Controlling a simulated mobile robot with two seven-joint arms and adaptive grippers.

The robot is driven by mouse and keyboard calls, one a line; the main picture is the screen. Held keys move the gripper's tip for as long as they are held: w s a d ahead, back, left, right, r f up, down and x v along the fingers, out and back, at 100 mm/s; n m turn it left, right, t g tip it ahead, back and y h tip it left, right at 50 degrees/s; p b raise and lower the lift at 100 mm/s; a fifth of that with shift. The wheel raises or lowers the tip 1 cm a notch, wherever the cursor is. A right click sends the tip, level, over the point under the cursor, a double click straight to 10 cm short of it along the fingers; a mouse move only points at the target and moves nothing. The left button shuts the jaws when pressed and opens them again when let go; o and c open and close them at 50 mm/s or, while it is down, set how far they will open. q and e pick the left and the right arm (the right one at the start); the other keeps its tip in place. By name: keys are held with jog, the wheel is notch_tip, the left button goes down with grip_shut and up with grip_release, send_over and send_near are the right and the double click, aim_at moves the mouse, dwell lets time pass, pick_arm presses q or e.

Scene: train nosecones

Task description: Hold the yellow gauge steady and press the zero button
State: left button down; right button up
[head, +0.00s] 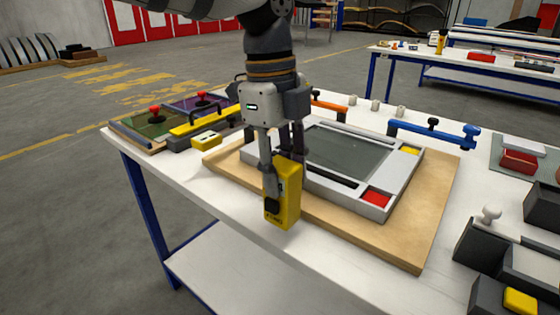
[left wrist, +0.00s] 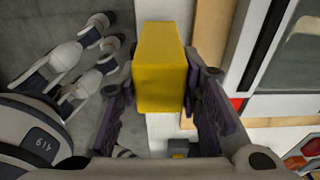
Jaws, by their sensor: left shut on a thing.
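The yellow gauge (head: 287,202) is an upright yellow block with a dark spot low on its front, at the table's front edge in the head view. My left gripper (head: 283,180) points down and is shut on the gauge, a finger on each side. In the left wrist view the gauge (left wrist: 160,70) sits between the two dark finger pads of my left gripper (left wrist: 160,95). I cannot make out a zero button; the fingers cover part of the gauge. I cannot tell whether its base touches the table. My right gripper is not in view.
A grey framed panel (head: 400,190) with a dark window and red and yellow squares lies on a wooden board (head: 425,235) just right of the gauge. Clamps with blue (head: 432,133) and orange handles stand behind. Dark boxes (head: 480,245) fill the right. White tabletop (head: 225,185) is bare left of the gauge.

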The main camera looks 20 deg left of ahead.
pick_arm(q)
jog(key=shift+w+d+f, duration=0.1)
jog(key=shift+w+f, duration=0.1)
jog(key=shift+f, duration=0.9)
jog(key=shift+f, duration=0.2)
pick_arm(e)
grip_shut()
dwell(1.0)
